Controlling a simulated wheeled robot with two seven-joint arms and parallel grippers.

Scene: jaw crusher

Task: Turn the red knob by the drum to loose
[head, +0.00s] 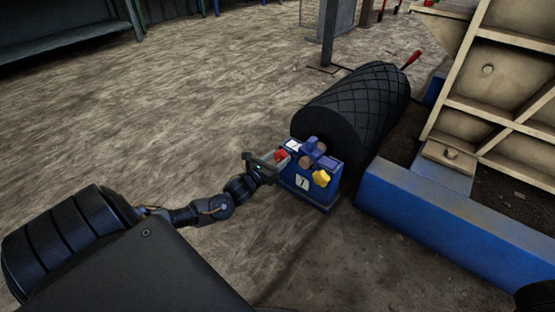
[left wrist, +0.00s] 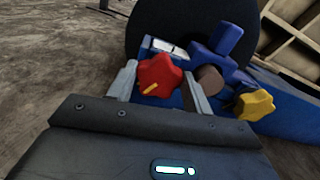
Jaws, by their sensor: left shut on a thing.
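The red knob (left wrist: 160,76) is star-shaped with a yellow mark on its lower left face. It sits on the blue block (head: 325,195) at the near end of the black drum (head: 350,108). In the head view the red knob (head: 281,155) is partly covered by my left gripper (head: 275,158). In the left wrist view the fingers of my left gripper (left wrist: 160,82) stand on both sides of the red knob, and the gripper is shut on it. A yellow knob (head: 321,178) is on the same block, to the right. My right gripper is not in view.
A blue beam (head: 440,215) runs along the floor to the right of the block. A tan ribbed frame (head: 490,70) stands behind it. A red-handled thing (head: 411,60) is beyond the drum. The floor to the left is open.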

